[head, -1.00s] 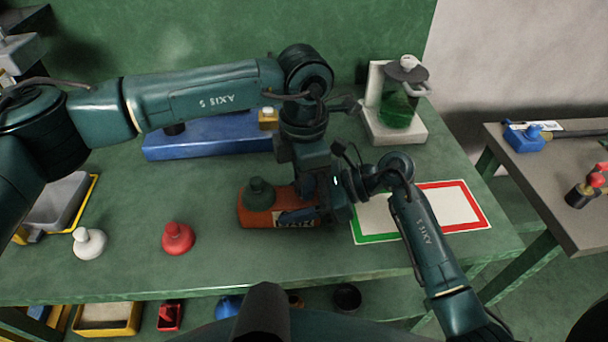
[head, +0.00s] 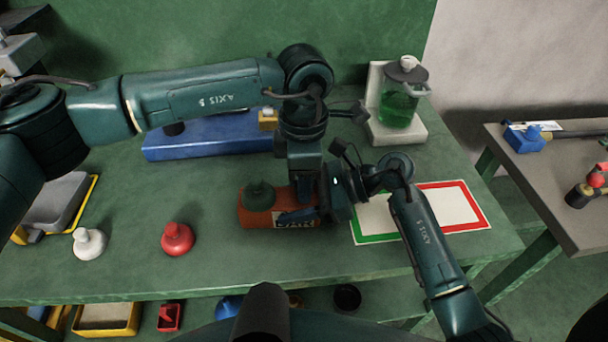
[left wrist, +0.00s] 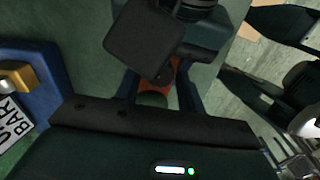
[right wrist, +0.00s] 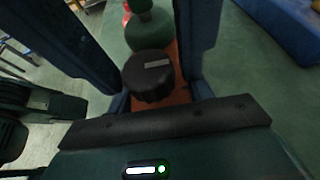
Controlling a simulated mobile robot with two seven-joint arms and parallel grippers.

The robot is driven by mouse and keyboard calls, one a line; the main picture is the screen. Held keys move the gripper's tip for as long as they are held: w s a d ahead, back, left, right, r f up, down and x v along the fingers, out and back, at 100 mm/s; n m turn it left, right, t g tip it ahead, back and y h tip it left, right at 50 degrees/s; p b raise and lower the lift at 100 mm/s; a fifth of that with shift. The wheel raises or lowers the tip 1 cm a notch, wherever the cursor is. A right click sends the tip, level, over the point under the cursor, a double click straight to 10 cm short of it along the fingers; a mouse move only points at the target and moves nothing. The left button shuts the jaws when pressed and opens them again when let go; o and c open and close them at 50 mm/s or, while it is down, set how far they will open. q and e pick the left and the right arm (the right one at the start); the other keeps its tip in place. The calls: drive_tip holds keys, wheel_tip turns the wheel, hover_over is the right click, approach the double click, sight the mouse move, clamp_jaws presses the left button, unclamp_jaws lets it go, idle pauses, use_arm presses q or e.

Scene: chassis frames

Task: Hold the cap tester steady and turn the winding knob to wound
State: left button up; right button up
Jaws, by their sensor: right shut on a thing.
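The cap tester (head: 252,217) is an orange-red block lying on the green bench, with a dark green domed part (head: 260,194) at its left end and a partly covered label at the front. Its black ridged knob (right wrist: 150,78) with a pale mark shows in the right wrist view. My right gripper (head: 298,212) comes from the right and is shut on the tester, one finger along each side. My left gripper (head: 306,188) points down over the tester's right end, by the knob; its fingers stand apart in the left wrist view (left wrist: 160,95). Its fingertips' contact with the knob is hidden.
A red knobbed piece (head: 178,240) and a white one (head: 88,244) stand left. A blue block (head: 215,137) lies behind. A jar of green liquid (head: 398,106) stands back right. A red-and-green bordered panel (head: 455,208) lies under my right arm.

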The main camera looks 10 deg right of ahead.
use_arm(q)
wheel_tip(320, 180, up, 12)
idle(0.4)
use_arm(e)
drive_tip(key=o, duration=1.3)
drive_tip(key=shift+d, duration=0.1)
